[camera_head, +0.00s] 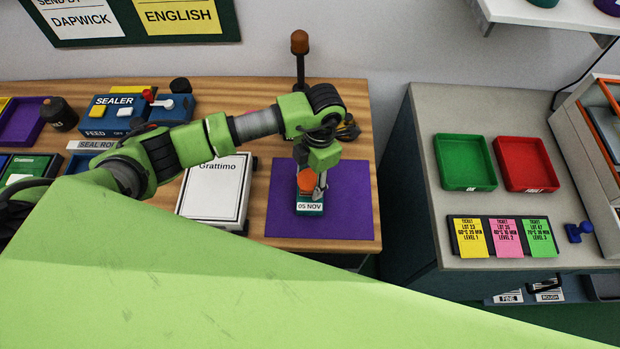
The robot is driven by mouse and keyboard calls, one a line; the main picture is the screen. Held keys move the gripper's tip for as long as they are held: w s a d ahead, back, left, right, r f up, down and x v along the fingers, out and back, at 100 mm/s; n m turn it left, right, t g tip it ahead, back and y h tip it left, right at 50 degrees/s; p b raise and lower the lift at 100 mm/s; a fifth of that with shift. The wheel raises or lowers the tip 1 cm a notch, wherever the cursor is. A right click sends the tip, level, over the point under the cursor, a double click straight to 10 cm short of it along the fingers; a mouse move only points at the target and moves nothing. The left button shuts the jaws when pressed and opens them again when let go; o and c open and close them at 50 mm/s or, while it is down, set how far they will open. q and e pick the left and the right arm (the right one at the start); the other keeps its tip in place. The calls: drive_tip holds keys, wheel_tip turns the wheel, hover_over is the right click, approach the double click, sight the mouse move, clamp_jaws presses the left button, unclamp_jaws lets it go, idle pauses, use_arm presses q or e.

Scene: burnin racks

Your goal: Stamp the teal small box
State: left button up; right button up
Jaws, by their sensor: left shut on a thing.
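My left gripper (313,183) points down over the purple mat (350,200) on the wooden table and is shut on an orange-topped stamp (306,178). Directly below the stamp is a small teal box (311,212), seen at the front of the mat with a white "05 NOV" marking above its teal edge. The stamp and the box overlap in this view; I cannot tell whether they touch. The gripper hides part of both. My right gripper is not in view.
A white "Grattimo" box (213,190) lies left of the mat. A blue sealer (120,112) and a purple tray (22,122) stand further left. On the right counter are a green tray (465,187), a red tray (525,188) and coloured tickets (504,237). The mat's right side is clear.

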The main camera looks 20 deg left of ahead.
use_arm(q)
drive_tip(key=shift+s, duration=0.1)
drive_tip(key=shift+r+p, duration=2.2)
drive_tip(key=shift+r, duration=1.3)
